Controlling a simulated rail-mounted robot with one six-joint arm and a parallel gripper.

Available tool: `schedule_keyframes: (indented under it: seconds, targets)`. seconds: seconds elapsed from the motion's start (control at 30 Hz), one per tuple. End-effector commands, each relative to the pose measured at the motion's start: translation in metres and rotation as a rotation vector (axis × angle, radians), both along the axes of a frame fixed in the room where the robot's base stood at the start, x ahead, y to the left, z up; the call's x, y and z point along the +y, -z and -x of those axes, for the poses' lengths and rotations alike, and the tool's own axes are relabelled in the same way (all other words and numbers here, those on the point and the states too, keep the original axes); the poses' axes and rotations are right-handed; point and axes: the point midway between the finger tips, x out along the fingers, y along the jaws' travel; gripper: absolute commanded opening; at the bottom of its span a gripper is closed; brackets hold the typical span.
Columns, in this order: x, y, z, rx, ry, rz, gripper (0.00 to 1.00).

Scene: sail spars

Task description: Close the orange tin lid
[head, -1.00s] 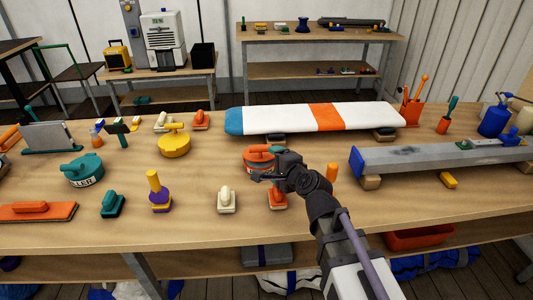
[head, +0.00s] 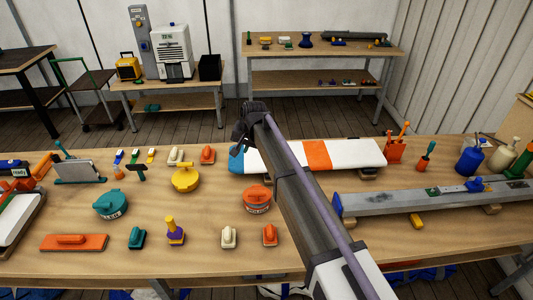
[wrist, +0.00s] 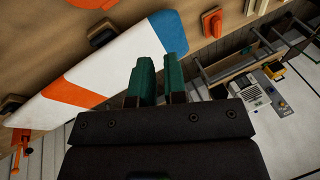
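The orange tin (head: 257,202) stands upright on the bench, with a label on its front. Its orange lid (head: 256,191), with a handle on top, lies over the tin and looks level; whether it is fully seated is too small to tell. My gripper (head: 237,150) is raised above and behind the tin, by the blue end of the white board, apart from the tin. In the wrist view its two green fingers (wrist: 159,80) stand slightly apart with nothing visible between them. An orange edge, perhaps the tin, shows at the top of that view.
The white, orange and blue board (head: 317,154) lies behind my arm. A yellow tin (head: 185,180) and a teal tin (head: 111,204) stand to the left. Several sanding blocks line the front, including a white one (head: 229,237). Bare bench surrounds the orange tin.

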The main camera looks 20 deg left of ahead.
Motion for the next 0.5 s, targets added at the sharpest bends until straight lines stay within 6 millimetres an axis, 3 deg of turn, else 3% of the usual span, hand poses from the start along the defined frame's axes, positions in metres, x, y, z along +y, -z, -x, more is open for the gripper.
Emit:
schedule_keyframes:
  seconds: [0.03,0.07,0.17,0.37,0.5]
  targets:
    - [0.0,0.003,-0.017,0.042,-0.076,0.13,0.08]
    - [-0.009,0.013,-0.017,0.069,-0.118,0.2,0.05]
    - [-0.033,0.017,-0.001,0.141,-0.212,0.329,0.0]
    - [-0.037,0.019,0.004,0.159,-0.249,0.343,0.0]
    - [-0.038,0.033,0.005,0.158,-0.248,0.341,0.0]
